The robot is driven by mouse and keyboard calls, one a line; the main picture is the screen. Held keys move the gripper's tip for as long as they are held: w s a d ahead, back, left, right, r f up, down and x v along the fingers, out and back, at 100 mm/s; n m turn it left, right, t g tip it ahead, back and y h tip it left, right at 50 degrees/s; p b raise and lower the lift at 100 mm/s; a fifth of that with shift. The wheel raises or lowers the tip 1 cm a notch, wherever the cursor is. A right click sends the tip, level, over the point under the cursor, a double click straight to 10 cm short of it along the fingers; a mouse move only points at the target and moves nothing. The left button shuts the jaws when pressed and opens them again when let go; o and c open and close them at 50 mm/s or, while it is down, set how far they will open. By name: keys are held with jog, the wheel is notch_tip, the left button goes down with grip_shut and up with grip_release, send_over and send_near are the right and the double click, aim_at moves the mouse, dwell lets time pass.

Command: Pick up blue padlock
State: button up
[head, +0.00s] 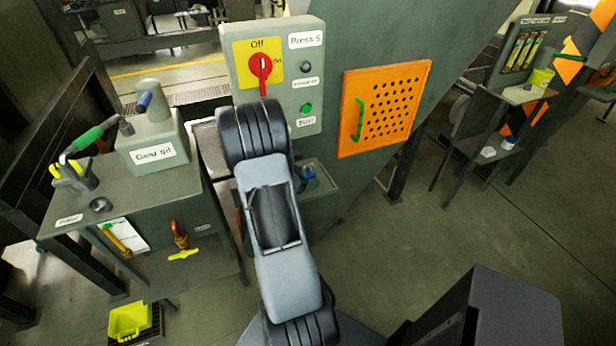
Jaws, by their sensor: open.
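A small blue object (309,173), which looks like the blue padlock, sits in a small grey tray (322,190) on the front of the press, below the control panel. It is small in the picture, and my arm, just left of it, covers part of the tray. My arm reaches up the middle of the head view to a black joint in front of the panel. My gripper is not visible; the arm hides whatever lies behind that joint.
The Press 5 panel (306,76) has a red switch (261,72) and a green button (306,108). An orange perforated door (384,108) is at right. Open floor lies at right.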

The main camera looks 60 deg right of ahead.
aim_at(308, 174)
jog(key=shift+d, duration=0.1)
jog(key=c, duration=1)
jog(key=shift+c, duration=0.2)
jog(key=shift+r, duration=0.1)
jog(key=shift+r, duration=0.25)
notch_tip(308, 174, up, 2)
jog(key=shift+r+b, duration=0.25)
jog(key=shift+b, duration=0.2)
jog(key=s+a+r, duration=0.6)
jog(key=a+r, duration=0.3)
jog(key=a, duration=0.3)
jog(key=shift+s+a+r+b, duration=0.15)
jog(key=shift+a+r+b, duration=0.15)
jog(key=shift+r, duration=0.05)
